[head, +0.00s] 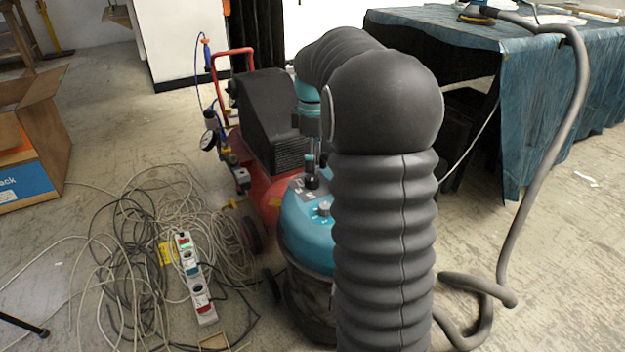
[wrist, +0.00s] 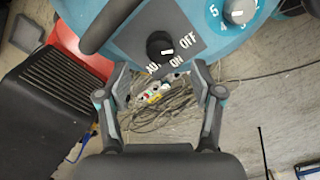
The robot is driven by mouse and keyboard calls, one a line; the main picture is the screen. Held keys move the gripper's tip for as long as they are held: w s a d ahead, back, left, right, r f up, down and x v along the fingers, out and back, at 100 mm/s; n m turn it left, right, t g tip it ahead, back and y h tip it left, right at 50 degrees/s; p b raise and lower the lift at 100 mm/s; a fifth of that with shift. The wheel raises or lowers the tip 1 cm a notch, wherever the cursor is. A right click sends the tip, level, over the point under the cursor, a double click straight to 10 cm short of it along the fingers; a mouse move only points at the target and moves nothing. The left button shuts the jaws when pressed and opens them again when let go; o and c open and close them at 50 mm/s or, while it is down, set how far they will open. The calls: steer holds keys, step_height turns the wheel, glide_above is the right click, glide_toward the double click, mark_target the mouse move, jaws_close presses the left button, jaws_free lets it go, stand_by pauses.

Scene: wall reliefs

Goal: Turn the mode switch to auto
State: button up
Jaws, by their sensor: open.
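The mode switch (wrist: 160,46) is a round black knob with a short white mark, on a grey plate on the teal top of a vacuum (wrist: 205,45). White labels read OFF, ON and a partly hidden AU. I cannot tell for sure which label the mark points at. My gripper (wrist: 160,76) is open and empty, its two fingers spread on either side below the knob in the wrist view, apart from it. In the head view the vacuum (head: 306,238) is partly hidden by my arm, and my gripper (head: 311,160) is over its top.
A grey numbered knob (wrist: 240,11) sits beside the plate. A red and black compressor (head: 272,125) stands close behind the vacuum. Tangled cables and a power strip (head: 195,275) lie left. A grey hose (head: 545,165) and a blue-covered table (head: 560,95) are right.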

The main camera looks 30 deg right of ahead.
mark_target(313, 177)
step_height(313, 177, down, 6)
steer(key=shift+r+b, duration=0.1)
steer(key=shift+b, duration=0.35)
steer(key=c, duration=1.1)
steer(key=shift+c, duration=0.2)
